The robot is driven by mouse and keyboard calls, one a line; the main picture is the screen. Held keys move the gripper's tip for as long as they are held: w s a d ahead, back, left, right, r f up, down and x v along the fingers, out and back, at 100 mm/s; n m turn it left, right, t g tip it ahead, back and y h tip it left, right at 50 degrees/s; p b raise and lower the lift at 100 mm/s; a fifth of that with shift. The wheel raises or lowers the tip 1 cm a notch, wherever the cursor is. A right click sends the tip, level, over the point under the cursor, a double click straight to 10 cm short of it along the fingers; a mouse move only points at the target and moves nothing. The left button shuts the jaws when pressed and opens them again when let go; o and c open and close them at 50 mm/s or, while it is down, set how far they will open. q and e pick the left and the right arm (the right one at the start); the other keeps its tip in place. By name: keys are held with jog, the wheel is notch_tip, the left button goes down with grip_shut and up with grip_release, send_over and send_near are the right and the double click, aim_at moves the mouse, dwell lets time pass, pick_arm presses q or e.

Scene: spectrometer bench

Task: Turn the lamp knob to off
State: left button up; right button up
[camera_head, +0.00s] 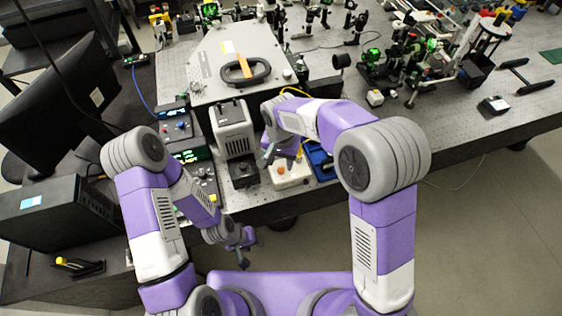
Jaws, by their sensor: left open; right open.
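The lamp appears to be the light grey vented housing (233,124) at the bench's front edge. Its dark lower front carries a small round knob (242,168); the knob's setting is too small to read. My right gripper (282,160) is open, just right of the lamp's front and above a white box with an orange button (289,176). It appears empty, and I cannot tell whether it touches anything. My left gripper (242,246) is open and empty, low in front of the bench edge, well below the lamp.
Stacked instruments with lit displays (189,155) stand left of the lamp. A large grey spectrometer case (215,72) with a black handle lies behind it. A blue tray (320,160) is at the right. A monitor (65,100) and black computer case (60,218) fill the left.

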aim_at(281, 169)
jog(key=f, duration=0.2)
jog(key=w+f, duration=0.1)
jog(key=f, duration=0.1)
jog(key=shift+f, duration=0.1)
jog(key=shift+s+f, duration=0.15)
jog(key=shift+s, duration=0.1)
jog(key=shift+w, duration=0.1)
grip_shut()
jog(key=shift+n, duration=0.3)
jog(key=n, duration=0.4)
jog(key=shift+n, duration=0.3)
jog(key=n, duration=0.4)
jog(key=shift+n, duration=0.3)
